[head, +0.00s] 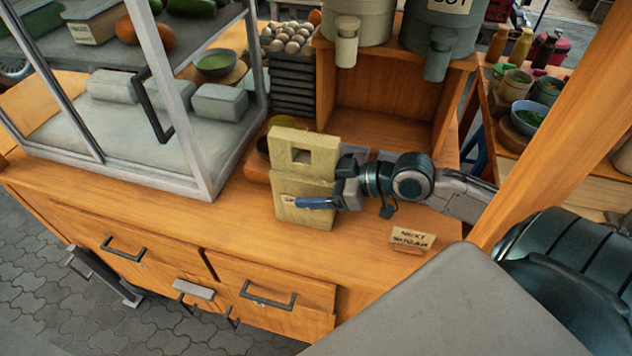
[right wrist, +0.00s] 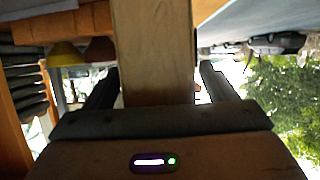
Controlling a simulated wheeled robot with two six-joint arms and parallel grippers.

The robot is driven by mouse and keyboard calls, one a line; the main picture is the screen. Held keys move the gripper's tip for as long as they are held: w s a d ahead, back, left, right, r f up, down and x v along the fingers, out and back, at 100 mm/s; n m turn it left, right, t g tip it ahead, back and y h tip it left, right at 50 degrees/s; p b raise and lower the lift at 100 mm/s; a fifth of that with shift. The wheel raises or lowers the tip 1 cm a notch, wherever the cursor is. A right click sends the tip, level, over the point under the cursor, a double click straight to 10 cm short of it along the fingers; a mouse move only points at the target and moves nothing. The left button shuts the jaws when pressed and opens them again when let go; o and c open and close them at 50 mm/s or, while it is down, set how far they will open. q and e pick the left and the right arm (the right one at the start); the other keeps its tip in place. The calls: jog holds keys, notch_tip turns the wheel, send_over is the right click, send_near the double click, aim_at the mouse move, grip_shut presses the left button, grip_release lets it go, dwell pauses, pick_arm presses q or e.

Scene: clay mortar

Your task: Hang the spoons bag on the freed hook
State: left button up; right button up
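A beige bag (head: 290,205) with a square handle hole near its top stands upright at the counter, in the middle of the head view. Its printed label is mostly covered, so I cannot read it. My right gripper (head: 328,195) reaches in from the right, with a blue-tipped finger across the bag's front. In the right wrist view, the gripper's fingers (right wrist: 160,85) lie on either side of the bag (right wrist: 158,50), with a narrow gap by the right finger. I cannot tell whether the bag touches the counter. My left gripper and any hook are out of view.
A glass display case (head: 205,150) stands left of the bag. A wooden shelf (head: 385,115) with dispensers (head: 440,30) is behind it. A small sugar sign (head: 412,240) stands at the right on the counter (head: 200,222). A wooden post (head: 560,110) rises at the right.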

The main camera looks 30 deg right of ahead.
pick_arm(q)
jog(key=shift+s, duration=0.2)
pick_arm(e)
jog(key=shift+s+d, duration=0.1)
jog(key=shift+s+d+r+p, duration=0.15)
jog(key=shift+s+d+p, duration=0.05)
jog(key=shift+p, duration=0.1)
jog(key=shift+s+d+r, duration=0.25)
jog(key=shift+s+d, duration=0.1)
jog(key=shift+s, duration=0.1)
pick_arm(q)
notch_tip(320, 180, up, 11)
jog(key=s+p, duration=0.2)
jog(key=p, duration=1)
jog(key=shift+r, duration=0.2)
pick_arm(e)
jog(key=v, duration=0.8)
jog(key=shift+s, duration=0.4)
jog(key=shift+d, duration=0.15)
